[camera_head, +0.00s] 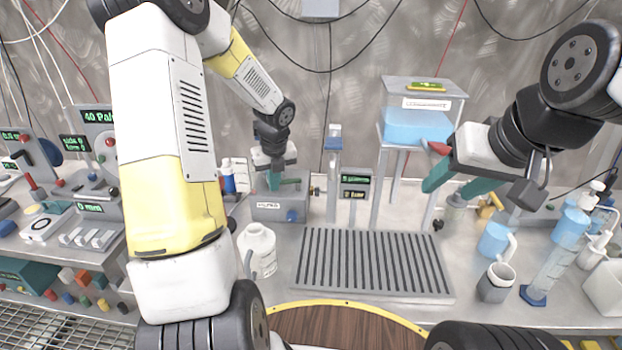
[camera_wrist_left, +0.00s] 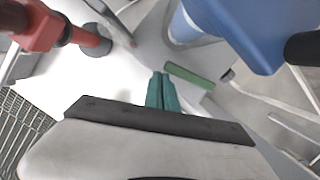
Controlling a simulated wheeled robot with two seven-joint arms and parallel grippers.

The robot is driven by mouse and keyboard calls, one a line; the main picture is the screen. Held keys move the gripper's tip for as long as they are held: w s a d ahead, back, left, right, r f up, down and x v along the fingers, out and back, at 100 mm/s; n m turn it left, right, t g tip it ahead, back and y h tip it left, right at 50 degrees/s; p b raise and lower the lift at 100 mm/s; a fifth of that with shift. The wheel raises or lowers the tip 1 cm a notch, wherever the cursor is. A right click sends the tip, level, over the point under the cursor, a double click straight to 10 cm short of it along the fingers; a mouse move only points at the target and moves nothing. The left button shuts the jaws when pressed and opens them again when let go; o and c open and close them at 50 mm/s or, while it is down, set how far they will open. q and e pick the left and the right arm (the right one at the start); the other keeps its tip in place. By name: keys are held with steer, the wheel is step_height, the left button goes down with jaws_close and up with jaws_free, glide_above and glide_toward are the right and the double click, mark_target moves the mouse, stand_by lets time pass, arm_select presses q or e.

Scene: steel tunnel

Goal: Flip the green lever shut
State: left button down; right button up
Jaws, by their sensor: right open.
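The green lever (camera_head: 290,183) lies on top of a small grey labelled box (camera_head: 268,208) on the bench, left of centre. In the left wrist view the green lever (camera_wrist_left: 188,76) shows as a flat bar just right of my left fingertips, with a small gap or light contact; I cannot tell which. My left gripper (camera_head: 273,183) points down over the box, beside the lever. In the wrist view its teal fingers (camera_wrist_left: 161,78) are together with nothing visible between them. My right gripper (camera_head: 455,184) is open and empty, to the right, near the blue tank stand.
A white jug (camera_head: 258,249) stands in front of the box. A slotted grey drain rack (camera_head: 372,262) fills the middle. A blue tank (camera_head: 417,126) with a red handle (camera_head: 439,148) stands behind. Mugs and bottles crowd the right. A red-handled part (camera_wrist_left: 55,33) and blue part (camera_wrist_left: 245,30) flank the left gripper.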

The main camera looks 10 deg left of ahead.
arm_select(q)
steer(key=shift+w+a, duration=0.45)
steer(key=shift+w, duration=0.1)
stand_by(0.4)
